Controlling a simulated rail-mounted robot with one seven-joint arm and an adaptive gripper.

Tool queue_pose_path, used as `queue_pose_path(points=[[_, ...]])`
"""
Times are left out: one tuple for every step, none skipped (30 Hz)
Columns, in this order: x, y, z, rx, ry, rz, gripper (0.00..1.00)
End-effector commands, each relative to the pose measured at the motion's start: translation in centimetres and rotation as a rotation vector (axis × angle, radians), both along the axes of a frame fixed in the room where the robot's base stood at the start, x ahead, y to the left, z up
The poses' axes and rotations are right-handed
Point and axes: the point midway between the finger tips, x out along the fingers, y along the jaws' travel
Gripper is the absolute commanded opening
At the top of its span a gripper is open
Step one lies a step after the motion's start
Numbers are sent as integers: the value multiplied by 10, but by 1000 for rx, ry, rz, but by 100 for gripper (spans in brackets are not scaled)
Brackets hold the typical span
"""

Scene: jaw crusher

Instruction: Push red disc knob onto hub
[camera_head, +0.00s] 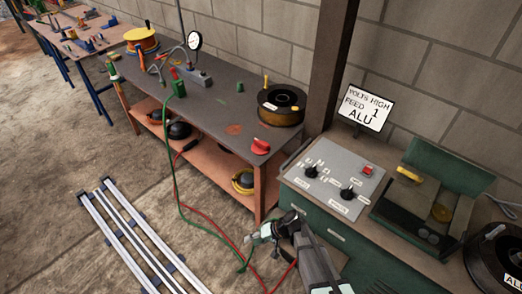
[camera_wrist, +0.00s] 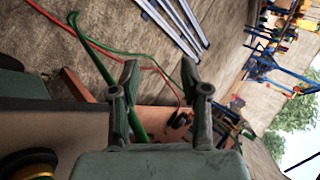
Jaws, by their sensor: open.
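A red knob (camera_head: 260,147) with a disc-like body lies on the near right end of the dark workbench top (camera_head: 215,110). I cannot make it out in the wrist view. No hub can be told for certain; the open green machine (camera_head: 425,205) on the right cabinet has a round brownish part (camera_head: 441,212) inside. My gripper (camera_head: 272,230) is in front of the green cabinet, below and apart from the red knob.
A control panel (camera_head: 332,181) with two black dials and a red switch sits on the cabinet. A black spool (camera_head: 281,104) stands behind the red knob. A brown post (camera_head: 332,65) rises behind. Green and red cables (camera_head: 178,190) hang to the floor. Metal rails (camera_head: 135,240) lie left.

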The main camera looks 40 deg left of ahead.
Motion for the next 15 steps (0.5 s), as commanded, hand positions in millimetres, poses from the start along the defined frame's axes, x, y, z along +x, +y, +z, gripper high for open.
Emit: queue_pose_path(points=[[10,19,5,10,-29,55,46],[14,26,10,14,-45,88,46],[19,36,17,17,-65,132,46],[23,43,22,20,-83,164,46],[26,50,27,22,-96,196,46],[30,60,34,24,-118,237,46],[33,66,40,25,-132,266,46],[37,73,46,27,-146,296,46],[42,82,54,28,-167,334,46],[44,89,60,28,-180,364,46],[48,96,67,30,-198,394,46],[53,104,76,28,-216,431,46],[57,111,83,27,-233,458,46],[61,117,91,25,-248,485,46],[67,125,101,21,-268,519,46]])
